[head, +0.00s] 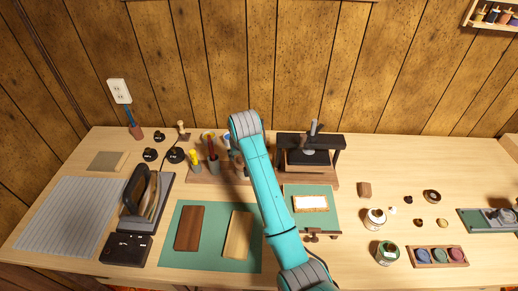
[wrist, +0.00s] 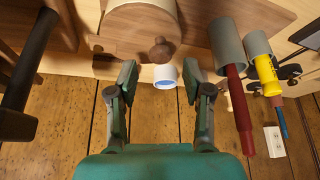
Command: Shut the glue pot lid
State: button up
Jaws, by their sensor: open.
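In the wrist view, a pale round pot (wrist: 176,5) shows at the top, cut off by the frame edge. A tan wooden disc with a dark brown knob (wrist: 161,50) faces the camera there and looks like the glue pot lid; its exact tilt I cannot tell. My gripper (wrist: 160,76) is open and empty, its two fingers spread just below the knob in the picture, apart from it. A small white cup with a blue inside (wrist: 165,76) shows between the fingertips, farther off. In the head view my arm hides the gripper and most of the pot.
Grey holders with a red-handled tool (wrist: 238,110) and a yellow-handled tool (wrist: 267,75) stand beside the pot. A dark press (head: 311,150) stands right of my arm. A green mat (head: 214,207) with two boards lies in front. Jars and small parts lie farther right.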

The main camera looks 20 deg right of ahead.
jog(key=shift+r, duration=2.35)
jog(key=shift+s, duration=0.1)
